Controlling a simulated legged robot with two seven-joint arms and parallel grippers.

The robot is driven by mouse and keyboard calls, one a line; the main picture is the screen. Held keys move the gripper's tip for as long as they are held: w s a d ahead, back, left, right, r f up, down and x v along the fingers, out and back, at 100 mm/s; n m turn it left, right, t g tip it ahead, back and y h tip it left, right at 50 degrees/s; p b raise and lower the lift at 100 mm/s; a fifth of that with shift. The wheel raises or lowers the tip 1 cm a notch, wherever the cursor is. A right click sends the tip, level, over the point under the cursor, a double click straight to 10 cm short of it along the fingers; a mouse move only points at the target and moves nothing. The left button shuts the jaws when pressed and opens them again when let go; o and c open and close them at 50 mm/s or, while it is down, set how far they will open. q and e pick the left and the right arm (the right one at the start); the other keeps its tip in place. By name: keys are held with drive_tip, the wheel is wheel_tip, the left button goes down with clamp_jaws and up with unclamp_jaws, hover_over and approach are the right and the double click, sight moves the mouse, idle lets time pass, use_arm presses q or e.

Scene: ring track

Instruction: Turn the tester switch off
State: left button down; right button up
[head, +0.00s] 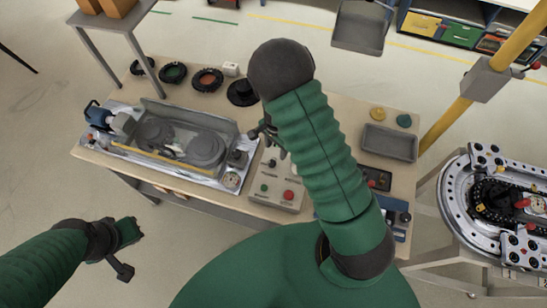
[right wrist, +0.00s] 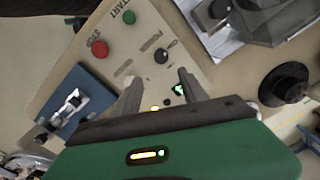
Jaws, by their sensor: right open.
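The grey-beige control box (head: 278,188) stands mid-bench, with a green button and a red button at its front. In the right wrist view its panel (right wrist: 176,30) shows a green START button (right wrist: 129,17), a red STOP button (right wrist: 99,48) and a round black knob (right wrist: 161,56). The knob appears to be the switch; its setting is too small to read. My right gripper (right wrist: 158,86) is open, its fingers apart over the panel on the near side of the knob, with nothing between them. My left gripper (head: 129,248) hangs low, left of the bench; its jaw state is unclear.
A tester with clear-covered rollers (head: 180,140) stands left of the box. Several dark rings (head: 207,79) lie behind it. A grey tray (head: 388,143) and a blue device (head: 397,217) are at right. A yellow post (head: 452,122) and a round track (head: 456,200) stand beyond.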

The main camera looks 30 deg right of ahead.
sight(271, 162)
drive_tip(key=a+f, duration=0.1)
drive_tip(key=f, duration=0.3)
drive_tip(key=a+f+p, duration=0.1)
drive_tip(key=f, duration=0.2)
drive_tip(key=shift+w+a+f, duration=0.1)
drive_tip(key=shift+w+a, duration=0.2)
drive_tip(key=shift+a+f, duration=0.1)
drive_tip(key=shift+f, duration=0.2)
drive_tip(key=shift+s+f, duration=0.15)
drive_tip(key=shift+f, duration=0.05)
drive_tip(key=shift+d, duration=0.3)
drive_tip(key=shift+d+f, duration=0.2)
drive_tip(key=shift+d, duration=0.35)
drive_tip(key=shift+c, duration=0.6)
drive_tip(key=shift+d+f, duration=0.1)
drive_tip(key=shift+d, duration=0.1)
drive_tip(key=shift+c, duration=2.4)
drive_tip(key=shift+a, duration=0.15)
drive_tip(key=shift+c, duration=1.2)
drive_tip(key=shift+a, duration=0.25)
drive_tip(key=shift+c, duration=1.2)
drive_tip(key=shift+a, duration=0.25)
clamp_jaws()
use_arm(q)
drive_tip(key=shift+w+a+r, duration=0.2)
drive_tip(key=shift+a+r, duration=0.05)
drive_tip(key=shift+a, duration=0.2)
drive_tip(key=shift+w+a+r, duration=0.2)
drive_tip(key=shift+a+r, duration=0.05)
drive_tip(key=shift+a, duration=0.15)
